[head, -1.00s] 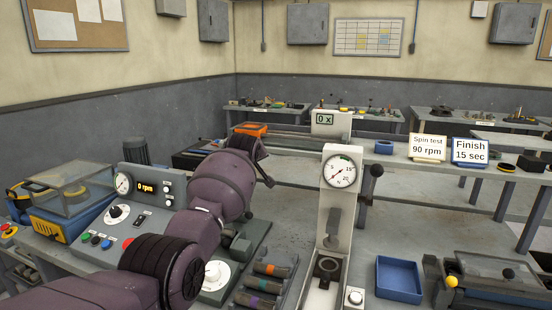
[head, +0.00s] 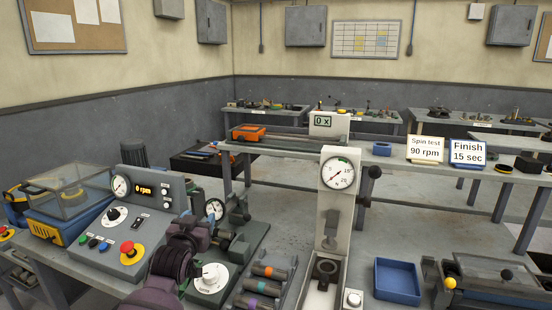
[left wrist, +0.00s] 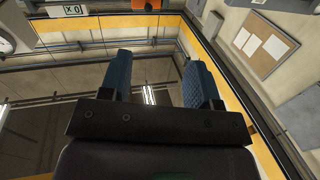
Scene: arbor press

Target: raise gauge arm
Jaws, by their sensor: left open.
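The small round dial gauge (head: 215,209) stands on the grey-green fixture, just right of the control panel in the head view. Its arm is partly hidden behind my left wrist, so I cannot tell its angle. My left arm reaches in from the bottom, its dark wrist just in front of and left of the dial. In the left wrist view my left gripper (left wrist: 161,78) is open, two blue fingers wide apart with nothing between them. I cannot tell whether it touches the gauge arm. My right gripper is not in view.
The control panel (head: 150,205), reading 0 rpm, is close on the left. A white dial knob (head: 210,278) and a rack of coloured cylinders (head: 262,285) lie in front. The white press (head: 334,215) stands to the right, with a blue tray (head: 397,281) beyond it.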

